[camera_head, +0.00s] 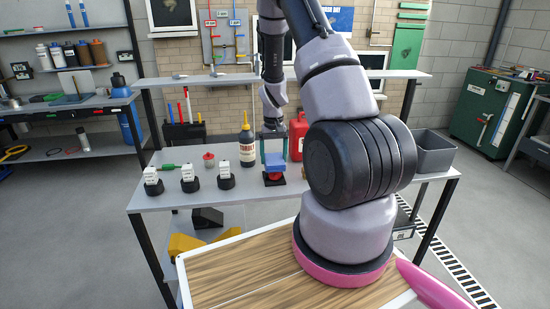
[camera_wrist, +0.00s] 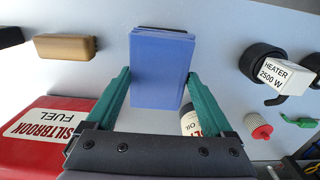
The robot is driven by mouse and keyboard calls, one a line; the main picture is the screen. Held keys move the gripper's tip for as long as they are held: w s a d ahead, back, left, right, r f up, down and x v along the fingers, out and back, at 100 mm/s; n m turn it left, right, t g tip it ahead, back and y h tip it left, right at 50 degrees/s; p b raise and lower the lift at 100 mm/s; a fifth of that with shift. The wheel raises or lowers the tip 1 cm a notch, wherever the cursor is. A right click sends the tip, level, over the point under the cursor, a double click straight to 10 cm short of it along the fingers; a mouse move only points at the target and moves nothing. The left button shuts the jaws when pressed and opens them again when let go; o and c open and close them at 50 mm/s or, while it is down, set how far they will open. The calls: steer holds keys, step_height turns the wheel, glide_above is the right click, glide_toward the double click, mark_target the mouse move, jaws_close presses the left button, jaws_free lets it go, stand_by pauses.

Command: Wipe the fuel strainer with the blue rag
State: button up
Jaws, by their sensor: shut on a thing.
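My gripper (camera_head: 274,138) is shut on the blue rag (camera_head: 275,161), a folded block between its green fingers; the rag also shows in the wrist view (camera_wrist: 160,75). The rag is directly above a red round part (camera_head: 273,177) on a black square base (camera_head: 282,182). I cannot tell whether the rag touches it; in the wrist view the rag hides it. No label shows which red part is the fuel strainer.
Three black heaters with white tags (camera_head: 188,180) stand at the bench's left. An oil bottle (camera_head: 247,148) and a red fuel can (camera_head: 298,138) stand behind my gripper. A tan block (camera_wrist: 65,46) lies nearby. A grey bin (camera_head: 434,157) is at the right.

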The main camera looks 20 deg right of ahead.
step_height(320, 180, up, 2)
steer(key=shift+r, duration=3.05)
steer(key=shift+w, duration=0.1)
